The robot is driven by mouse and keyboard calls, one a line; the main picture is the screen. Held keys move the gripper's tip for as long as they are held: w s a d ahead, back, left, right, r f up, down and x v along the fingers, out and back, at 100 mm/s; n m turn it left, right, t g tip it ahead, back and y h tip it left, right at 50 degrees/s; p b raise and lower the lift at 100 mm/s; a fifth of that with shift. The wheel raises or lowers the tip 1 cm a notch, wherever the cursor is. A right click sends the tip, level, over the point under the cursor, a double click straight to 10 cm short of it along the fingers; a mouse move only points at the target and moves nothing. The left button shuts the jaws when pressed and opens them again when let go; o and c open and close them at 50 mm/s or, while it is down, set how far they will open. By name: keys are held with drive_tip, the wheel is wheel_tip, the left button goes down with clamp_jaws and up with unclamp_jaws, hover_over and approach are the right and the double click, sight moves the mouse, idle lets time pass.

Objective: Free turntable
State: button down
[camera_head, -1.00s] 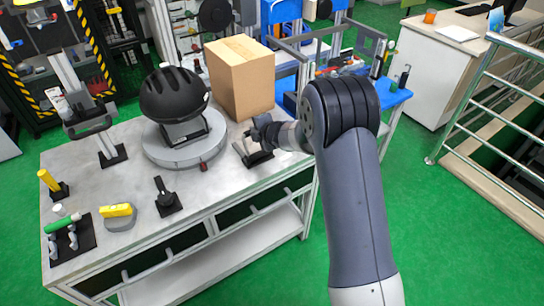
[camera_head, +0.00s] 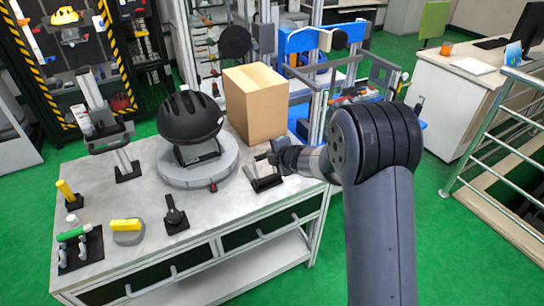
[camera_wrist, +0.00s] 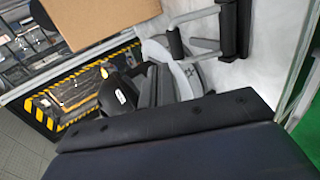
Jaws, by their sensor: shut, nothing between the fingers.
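The turntable (camera_head: 170,174) is a round grey disc on the grey workbench. A black helmet (camera_head: 190,118) sits on a dark stand on top of it. A small dark red knob (camera_head: 213,187) is at the turntable's front edge. A small black base with a grey upright lever (camera_head: 264,183) stands on the bench just right of the turntable. My gripper (camera_head: 268,158) is shut and empty, just above and beside this lever; I cannot tell whether they touch. In the wrist view, part of the turntable (camera_wrist: 157,50) shows beyond a dark surface filling the bottom.
A cardboard box (camera_head: 257,105) stands behind the turntable, close to my gripper. A black lever device (camera_head: 174,215), a yellow block on a round base (camera_head: 126,226) and a green-handled tool (camera_head: 73,234) are at the bench's front left. A metal railing (camera_head: 490,130) is at right.

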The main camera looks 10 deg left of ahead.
drive_tip(key=r+v, duration=0.1)
drive_tip(key=v, duration=0.6)
drive_tip(key=shift+w+a+p, duration=0.25)
drive_tip(key=shift+w+p, duration=0.1)
drive_tip(key=shift+r, duration=0.1)
